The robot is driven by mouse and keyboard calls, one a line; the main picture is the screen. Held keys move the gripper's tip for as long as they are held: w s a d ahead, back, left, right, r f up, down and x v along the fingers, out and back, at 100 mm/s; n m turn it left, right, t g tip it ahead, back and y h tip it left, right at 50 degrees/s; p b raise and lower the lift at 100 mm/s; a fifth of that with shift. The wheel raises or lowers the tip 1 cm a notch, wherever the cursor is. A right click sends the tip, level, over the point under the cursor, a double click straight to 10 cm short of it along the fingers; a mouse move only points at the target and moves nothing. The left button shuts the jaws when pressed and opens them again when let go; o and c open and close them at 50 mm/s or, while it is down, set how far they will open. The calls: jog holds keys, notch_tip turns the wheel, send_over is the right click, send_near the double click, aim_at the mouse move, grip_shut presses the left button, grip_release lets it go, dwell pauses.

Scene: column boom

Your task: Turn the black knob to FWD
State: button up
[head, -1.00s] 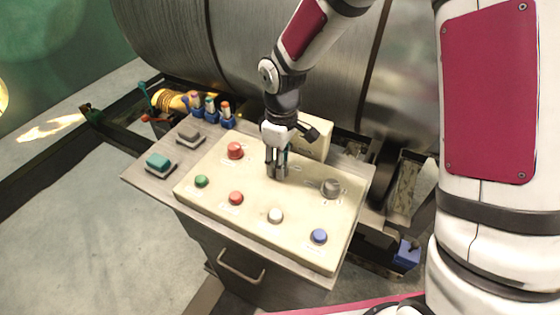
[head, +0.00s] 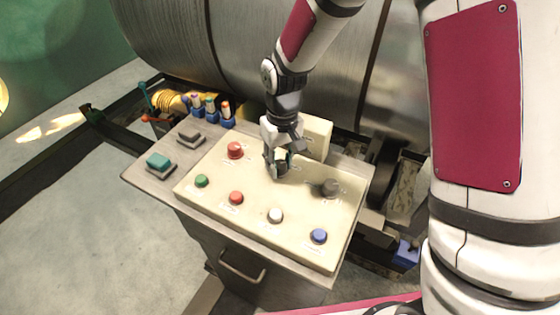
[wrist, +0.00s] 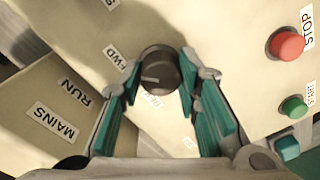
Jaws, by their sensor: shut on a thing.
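The black knob (wrist: 157,72) is on the cream panel, between my gripper's teal finger pads in the wrist view. A pale line on its face lies toward the left of the picture. The FWD label (wrist: 117,52) is left of the knob, slightly above that line. Another label below the knob is partly hidden and hard to read. My gripper (wrist: 160,68) is shut on the knob, one finger at each side. In the head view my gripper (head: 277,172) points down at the panel and hides the knob.
The cream panel (head: 255,178) also carries a red button (head: 235,150), a grey knob (head: 331,187), a white button (head: 275,215) and a blue button (head: 319,236). A raised box (head: 316,137) marked MAINS and RUN stands close behind my gripper.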

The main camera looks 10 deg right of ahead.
aim_at(282, 163)
dwell(0.4)
jog(key=o, duration=1.2)
jog(key=shift+d+r, duration=0.15)
jog(key=shift+r, duration=2.85)
jog(key=shift+d+r, duration=0.1)
jog(key=shift+r, duration=2.9)
jog(key=shift+w, duration=0.1)
